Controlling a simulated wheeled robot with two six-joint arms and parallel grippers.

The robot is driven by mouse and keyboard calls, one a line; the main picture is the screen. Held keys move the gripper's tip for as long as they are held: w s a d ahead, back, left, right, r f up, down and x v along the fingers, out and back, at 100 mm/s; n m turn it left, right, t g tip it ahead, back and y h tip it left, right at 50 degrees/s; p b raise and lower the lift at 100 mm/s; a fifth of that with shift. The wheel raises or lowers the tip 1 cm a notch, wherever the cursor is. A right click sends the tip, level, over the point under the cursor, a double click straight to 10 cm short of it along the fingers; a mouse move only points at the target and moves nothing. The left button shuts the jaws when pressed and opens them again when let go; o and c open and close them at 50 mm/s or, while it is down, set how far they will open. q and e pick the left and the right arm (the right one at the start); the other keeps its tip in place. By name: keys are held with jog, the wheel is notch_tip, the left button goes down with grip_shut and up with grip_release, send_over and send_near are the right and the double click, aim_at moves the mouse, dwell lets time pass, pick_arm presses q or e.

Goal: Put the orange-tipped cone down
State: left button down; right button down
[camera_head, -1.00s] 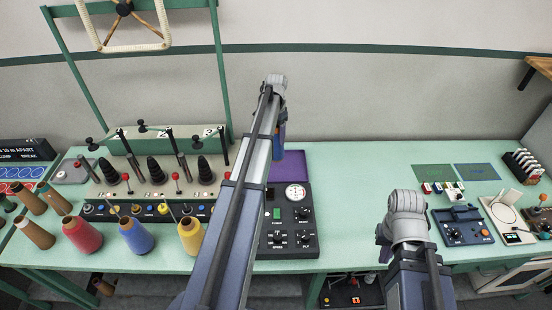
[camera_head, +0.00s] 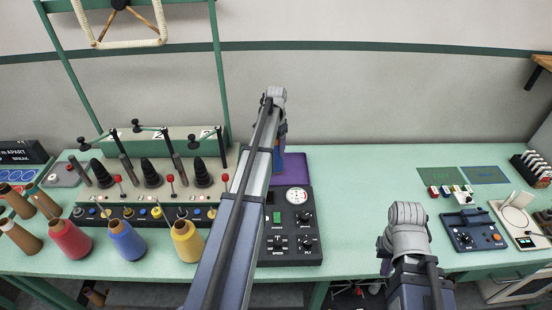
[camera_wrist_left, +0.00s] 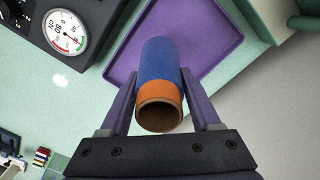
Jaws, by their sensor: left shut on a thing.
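In the left wrist view, my left gripper (camera_wrist_left: 160,78) is shut on the orange-tipped cone (camera_wrist_left: 158,62). The cone has a blue body, an orange band and a hollow brown end facing the camera. It is over the purple tray (camera_wrist_left: 222,40); I cannot tell whether it touches it. In the head view, the tray (camera_head: 297,165) shows partly behind my left arm, and a bit of blue shows beside the arm. The gripper's fingers are mostly hidden there.
A black gauge panel (camera_head: 291,235) stands in front of the tray. Red (camera_head: 70,240), blue (camera_head: 127,240) and yellow (camera_head: 187,241) cones stand at the left, before a row of levers. The green table (camera_head: 360,190) is clear right of the tray.

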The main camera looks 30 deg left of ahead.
aim_at(276, 154)
pick_arm(q)
jog(key=shift+f+b, duration=1.95)
jog(key=shift+r, duration=0.15)
jog(key=c, duration=0.6)
grip_release()
jog(key=shift+f, duration=0.2)
jog(key=o, duration=0.5)
jog(key=shift+r, duration=0.1)
notch_tip(276, 154, up, 12)
jog(key=p, duration=1.2)
jog(key=shift+r, duration=0.2)
